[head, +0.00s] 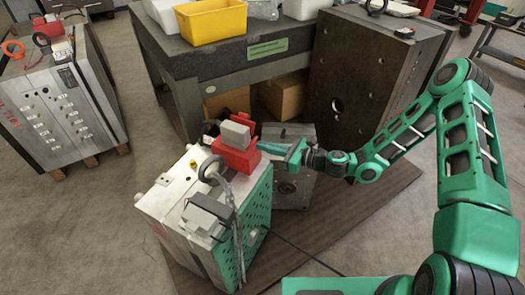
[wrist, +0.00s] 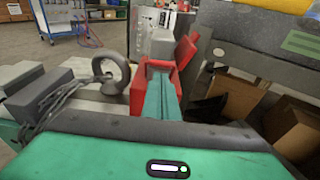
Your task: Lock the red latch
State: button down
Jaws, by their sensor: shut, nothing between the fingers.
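The red latch (head: 239,160) sits on top of the mould base (head: 203,222), with a grey block (head: 235,134) standing in it. A red flap (head: 228,117) rises behind the grey block. In the wrist view the red latch (wrist: 138,97) is straight ahead, its red flap (wrist: 184,57) raised and tilted at the right. My gripper (head: 275,148) is shut and empty, at the latch's right side in the head view. In the wrist view my gripper's fingers (wrist: 161,92) overlap the latch and hide part of it. I cannot tell whether they touch.
A dark workbench (head: 185,65) with a yellow bin (head: 212,22) is behind. A large dark block (head: 365,80) stands at the back right.

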jog(key=shift+w+a+r, duration=0.2)
jog(key=shift+a+r, duration=0.15)
jog(key=shift+r, duration=0.3)
jog(key=shift+w+a+r, duration=0.2)
jog(key=shift+a+r, duration=0.2)
dwell(0.6)
jog(key=shift+d, duration=0.1)
jog(key=v, duration=0.5)
jog(key=shift+r, duration=0.15)
dwell(0.6)
jog(key=shift+s, duration=0.1)
